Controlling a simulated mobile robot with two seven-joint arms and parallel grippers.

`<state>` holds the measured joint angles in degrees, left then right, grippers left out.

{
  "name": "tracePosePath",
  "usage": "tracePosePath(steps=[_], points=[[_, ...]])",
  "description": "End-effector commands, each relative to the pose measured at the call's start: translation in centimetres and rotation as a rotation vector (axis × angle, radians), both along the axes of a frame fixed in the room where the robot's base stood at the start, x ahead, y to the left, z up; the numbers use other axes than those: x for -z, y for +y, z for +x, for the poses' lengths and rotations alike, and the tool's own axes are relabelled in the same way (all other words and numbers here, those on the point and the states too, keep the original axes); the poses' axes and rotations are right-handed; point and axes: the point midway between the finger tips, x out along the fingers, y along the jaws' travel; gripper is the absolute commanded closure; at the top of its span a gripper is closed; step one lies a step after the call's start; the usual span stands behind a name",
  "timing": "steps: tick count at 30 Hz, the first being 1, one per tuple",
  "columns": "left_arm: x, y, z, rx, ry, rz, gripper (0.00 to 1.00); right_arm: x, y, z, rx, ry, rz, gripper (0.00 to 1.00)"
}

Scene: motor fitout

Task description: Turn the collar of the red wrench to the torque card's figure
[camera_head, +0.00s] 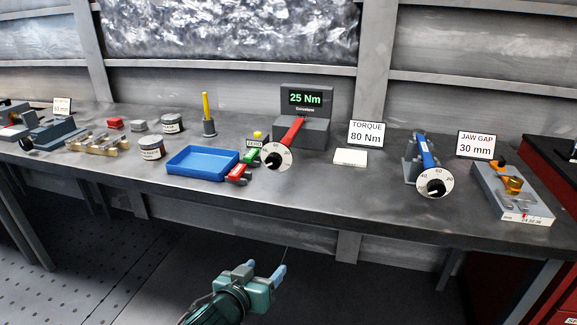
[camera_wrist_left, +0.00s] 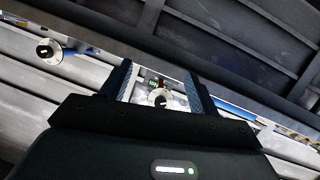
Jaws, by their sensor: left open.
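The red wrench (camera_head: 292,131) lies on the bench with its white dial collar (camera_head: 276,156) facing the front edge. Its far end meets a grey tester block whose green display (camera_head: 305,98) reads 25 Nm. The torque card (camera_head: 366,134) stands right of it and reads 80 Nm. My left gripper (camera_head: 267,274) is open and empty, in front of and below the bench edge, well apart from the wrench. In the left wrist view the dial collar (camera_wrist_left: 158,97) shows between the two fingers (camera_wrist_left: 160,80). The dial's setting is too small to read. My right gripper is not in view.
A blue wrench (camera_head: 426,152) with a similar dial stands to the right, near the jaw gap card (camera_head: 475,146) reading 30 mm and a vise-like fixture (camera_head: 510,200). A blue tray (camera_head: 203,163) and red and green pieces (camera_head: 238,173) lie left of the red wrench. Space before the bench is clear.

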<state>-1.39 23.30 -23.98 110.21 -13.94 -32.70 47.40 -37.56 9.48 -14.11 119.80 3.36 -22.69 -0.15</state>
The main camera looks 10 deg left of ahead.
Motion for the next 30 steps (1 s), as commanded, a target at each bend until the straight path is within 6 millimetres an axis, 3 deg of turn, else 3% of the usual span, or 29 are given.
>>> tracePosePath(steps=[1,6,12,20,30], points=[[-1.5,0.8,2.4,-0.023,-0.057,-0.01,0.39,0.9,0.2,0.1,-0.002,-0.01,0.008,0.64],[-7.3,3.1,7.3,-0.108,-0.193,-0.087,0.39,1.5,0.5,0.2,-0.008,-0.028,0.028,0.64],[-12.0,4.7,9.7,-0.162,-0.294,-0.157,0.39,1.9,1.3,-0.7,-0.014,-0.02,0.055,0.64],[-12.9,4.9,11.9,-0.172,-0.308,-0.17,0.39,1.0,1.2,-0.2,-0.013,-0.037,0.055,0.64],[-12.9,4.7,18.0,-0.172,-0.308,-0.168,0.39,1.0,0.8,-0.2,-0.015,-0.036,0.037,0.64]])
